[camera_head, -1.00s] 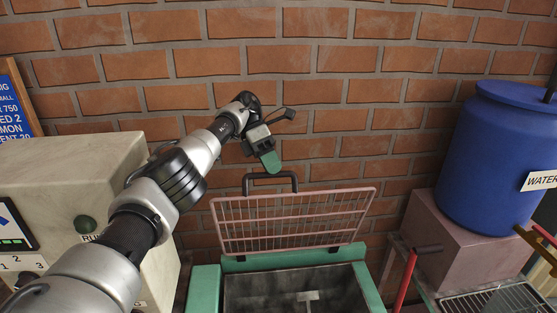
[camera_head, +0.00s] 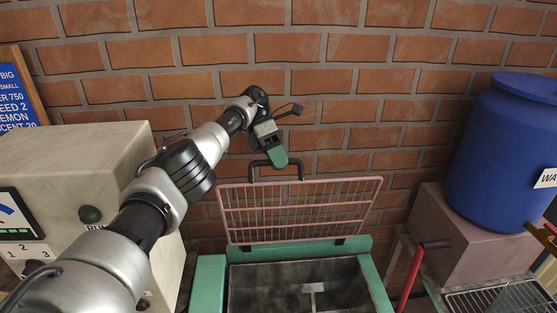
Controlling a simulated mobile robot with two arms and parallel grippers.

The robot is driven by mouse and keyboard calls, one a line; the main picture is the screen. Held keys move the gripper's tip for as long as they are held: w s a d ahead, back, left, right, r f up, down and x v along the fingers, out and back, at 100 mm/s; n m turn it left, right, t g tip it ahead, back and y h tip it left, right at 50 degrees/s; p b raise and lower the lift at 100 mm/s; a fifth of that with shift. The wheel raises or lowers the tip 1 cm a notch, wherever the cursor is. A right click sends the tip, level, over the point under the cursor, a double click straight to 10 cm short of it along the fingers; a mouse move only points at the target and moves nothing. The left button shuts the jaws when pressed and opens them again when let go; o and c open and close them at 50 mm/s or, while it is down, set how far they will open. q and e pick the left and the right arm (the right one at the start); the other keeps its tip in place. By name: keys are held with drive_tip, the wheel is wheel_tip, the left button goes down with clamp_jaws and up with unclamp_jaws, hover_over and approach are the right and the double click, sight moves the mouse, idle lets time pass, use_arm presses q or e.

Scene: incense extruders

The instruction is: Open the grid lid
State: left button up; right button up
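The grid lid (camera_head: 300,210) is a pink wire grille that stands raised and tilted back at the rear of a green-rimmed metal bin (camera_head: 211,283). A black handle (camera_head: 277,164) sits on the lid's top edge. The bin is open, with a small light fitting inside it. My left gripper (camera_head: 280,159) is just above the handle; a green finger pad shows, overlapping the handle's top bar in the picture. I cannot tell whether it touches the handle or how far its fingers are apart. My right gripper is not in view.
A cream machine (camera_head: 80,165) with a dial panel stands at the left. A blue water barrel (camera_head: 506,150) stands on a pinkish block (camera_head: 475,245) at the right. A red lever (camera_head: 411,275) rises beside the bin. A brick wall is close behind.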

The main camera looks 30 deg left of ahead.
use_arm(q)
drive_tip(key=shift+w+r, duration=0.1)
drive_tip(key=shift+r, duration=0.05)
drive_tip(key=d+r+b, duration=0.4)
drive_tip(key=d+r, duration=0.6)
drive_tip(key=d, duration=0.1)
drive_tip(key=shift+s+d+r+b, duration=0.3)
drive_tip(key=shift+s+d+r, duration=0.05)
drive_tip(key=shift+s+r, duration=0.1)
drive_tip(key=shift+f, duration=0.15)
